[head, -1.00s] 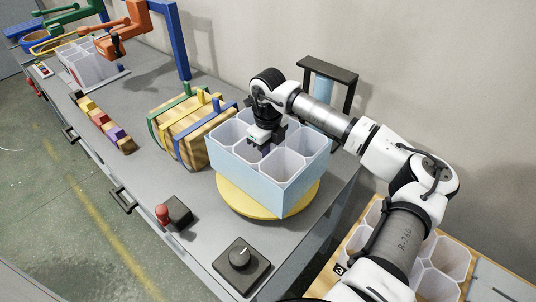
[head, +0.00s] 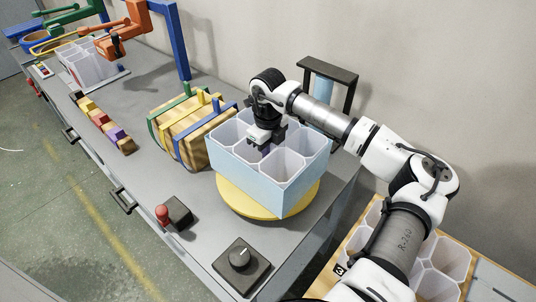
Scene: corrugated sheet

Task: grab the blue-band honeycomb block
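A honeycomb block (head: 262,181) with pale blue outer walls and white, open hexagonal cells stands upright on a round yellow turntable (head: 244,209). It is presumably the blue-band block, as its side faces are light blue. My gripper (head: 264,147) points down over the middle of the block, with its dark fingers at the level of the cell walls. The fingertips are small and partly hidden among the cells, so I cannot tell whether they are open or closed on a wall.
A strapped wooden bundle (head: 190,133) stands close to the block's left. A black dial box (head: 241,266) and a red-knobbed lever (head: 174,213) are in front. A black frame (head: 330,80) stands behind. Another honeycomb block (head: 432,268) is at lower right.

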